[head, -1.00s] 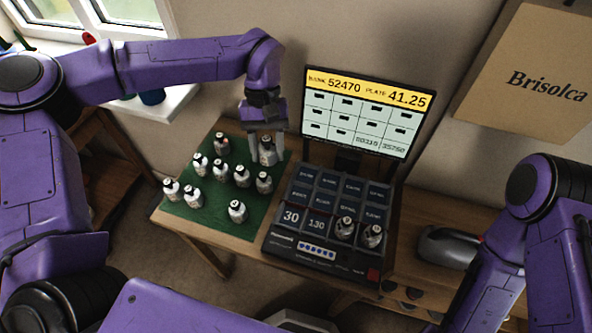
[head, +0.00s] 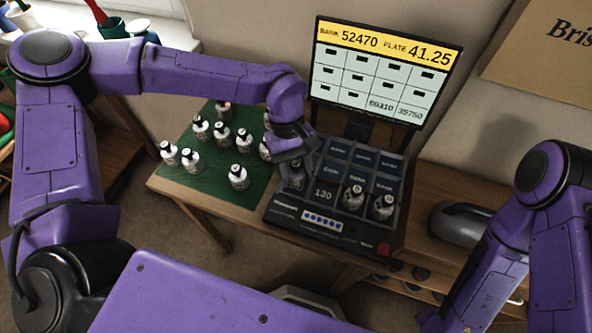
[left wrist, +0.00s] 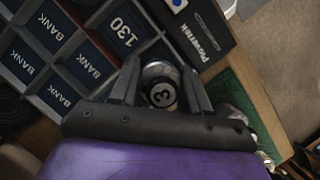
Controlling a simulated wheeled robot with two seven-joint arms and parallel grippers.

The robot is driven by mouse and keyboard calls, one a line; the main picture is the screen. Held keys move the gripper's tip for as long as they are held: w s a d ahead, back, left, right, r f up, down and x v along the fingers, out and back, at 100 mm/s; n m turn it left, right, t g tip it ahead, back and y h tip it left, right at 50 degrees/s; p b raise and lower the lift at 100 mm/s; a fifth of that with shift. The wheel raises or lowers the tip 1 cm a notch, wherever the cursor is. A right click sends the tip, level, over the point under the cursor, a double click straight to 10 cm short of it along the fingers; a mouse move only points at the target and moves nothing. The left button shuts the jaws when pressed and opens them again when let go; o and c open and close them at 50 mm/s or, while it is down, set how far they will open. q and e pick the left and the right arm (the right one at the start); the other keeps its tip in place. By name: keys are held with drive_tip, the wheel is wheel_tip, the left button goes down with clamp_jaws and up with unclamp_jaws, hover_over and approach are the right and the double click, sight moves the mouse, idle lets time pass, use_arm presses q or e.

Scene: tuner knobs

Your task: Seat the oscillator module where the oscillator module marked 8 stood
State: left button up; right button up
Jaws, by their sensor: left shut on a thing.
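My left gripper (head: 292,160) is shut on an oscillator module (head: 294,178), a small pale bottle-like piece with a dark top. In the left wrist view the module (left wrist: 161,88) sits between the fingers (left wrist: 162,78) and its cap reads 3. It is at the front-left cell of the dark console (head: 268,217), beside the cell marked 130 (head: 324,195). I cannot tell whether it touches the cell floor. Two modules stand in the front row's right cells, one left (head: 353,196) and one right (head: 383,206). Their marks are too small to read. My right gripper is not visible.
Several modules stand on the green mat (head: 205,190) left of the console. A screen (head: 383,70) stands behind it, with numbers in its two bottom-right cells. A grey rounded object (head: 460,223) lies on the right. The console's back cells are empty.

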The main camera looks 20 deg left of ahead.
use_arm(q)
drive_tip(key=shift+f, duration=0.4)
drive_tip(key=shift+f, duration=0.6)
drive_tip(key=o, duration=1.2)
drive_tip(key=v, duration=1)
drive_tip(key=shift+r, duration=0.3)
